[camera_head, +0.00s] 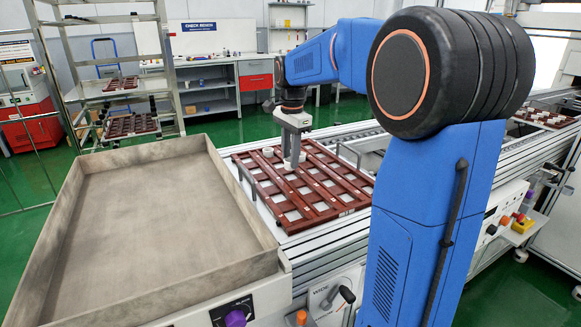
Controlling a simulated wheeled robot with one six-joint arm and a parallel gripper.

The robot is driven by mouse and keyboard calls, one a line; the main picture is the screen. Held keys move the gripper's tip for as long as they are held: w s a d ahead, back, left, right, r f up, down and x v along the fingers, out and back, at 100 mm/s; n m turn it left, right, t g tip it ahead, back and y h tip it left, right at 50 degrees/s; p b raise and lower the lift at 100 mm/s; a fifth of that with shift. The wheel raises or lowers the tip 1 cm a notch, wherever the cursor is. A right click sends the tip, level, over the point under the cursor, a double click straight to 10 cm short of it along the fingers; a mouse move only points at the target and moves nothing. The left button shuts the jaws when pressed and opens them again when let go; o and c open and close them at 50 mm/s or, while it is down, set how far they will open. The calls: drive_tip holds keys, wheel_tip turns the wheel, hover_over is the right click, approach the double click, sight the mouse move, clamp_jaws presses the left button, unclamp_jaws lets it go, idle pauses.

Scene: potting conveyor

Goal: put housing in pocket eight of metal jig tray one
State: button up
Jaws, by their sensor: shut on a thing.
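My gripper (294,158) points straight down over a reddish-brown jig tray (337,187) on the conveyor. Its fingers are shut on a small white housing (288,166), low over the tray's back left part. The fingers partly hide the housing, and I cannot tell whether it touches the tray. Another white housing (268,152) sits near the tray's back left edge. The tray is a grid of open pockets with pale floors, and many in the front and right are empty. Pocket numbers cannot be read.
A large empty grey bin (160,220) stands left of the tray, with raised walls. My blue arm hides the conveyor to the right. Another tray with white parts (545,118) lies farther along at right. A rack (130,125) holding similar trays stands behind left.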

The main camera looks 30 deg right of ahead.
drive_tip(key=shift+f, duration=1.75)
drive_tip(key=shift+f, duration=0.1)
drive_tip(key=o, duration=1)
wheel_tip(320, 180, up, 12)
drive_tip(key=shift+s, duration=0.25)
